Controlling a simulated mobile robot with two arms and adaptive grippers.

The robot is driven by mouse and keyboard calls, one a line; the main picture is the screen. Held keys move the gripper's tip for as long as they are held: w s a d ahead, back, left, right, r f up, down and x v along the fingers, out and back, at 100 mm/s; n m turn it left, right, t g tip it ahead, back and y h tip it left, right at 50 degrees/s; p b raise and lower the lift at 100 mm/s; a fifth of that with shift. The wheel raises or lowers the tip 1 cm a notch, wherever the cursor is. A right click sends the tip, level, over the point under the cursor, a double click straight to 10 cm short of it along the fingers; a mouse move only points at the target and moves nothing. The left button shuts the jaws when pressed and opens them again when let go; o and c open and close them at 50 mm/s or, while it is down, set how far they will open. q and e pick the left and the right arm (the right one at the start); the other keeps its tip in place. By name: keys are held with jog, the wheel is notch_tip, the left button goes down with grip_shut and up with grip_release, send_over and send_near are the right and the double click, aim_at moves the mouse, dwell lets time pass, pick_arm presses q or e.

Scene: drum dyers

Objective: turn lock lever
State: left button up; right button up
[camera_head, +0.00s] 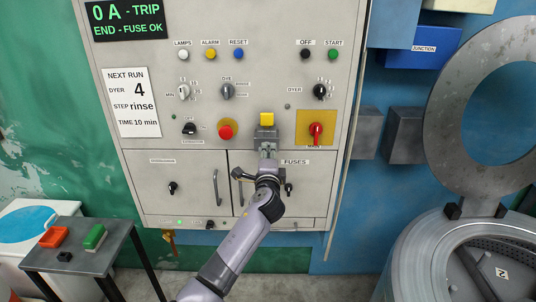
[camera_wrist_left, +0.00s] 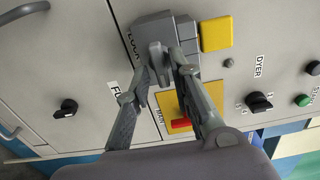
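The lock (camera_head: 267,133) is a grey box on the cabinet front under a yellow block (camera_head: 267,119). In the left wrist view the grey lock box (camera_wrist_left: 187,29) is beside the LOCK label, which a finger partly covers. A light grey lever (camera_wrist_left: 157,60) stands out from the box. My left gripper (camera_head: 266,152) is right in front of the lock. In the wrist view its fingertips (camera_wrist_left: 162,70) lie one on each side of the lever. I cannot tell whether they press on it or leave a small gap. My right gripper is in neither view.
A red main switch (camera_head: 316,133) on a yellow plate is right of the lock, and a red button (camera_head: 225,132) left of it. Fuse door handles (camera_head: 216,187) stick out below. A small table (camera_head: 75,262) stands at left, a drum dyer (camera_head: 460,255) at right.

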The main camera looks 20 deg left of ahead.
pick_arm(q)
jog(key=shift+o, duration=0.6)
jog(key=v, duration=1.2)
jog(key=shift+r, duration=0.1)
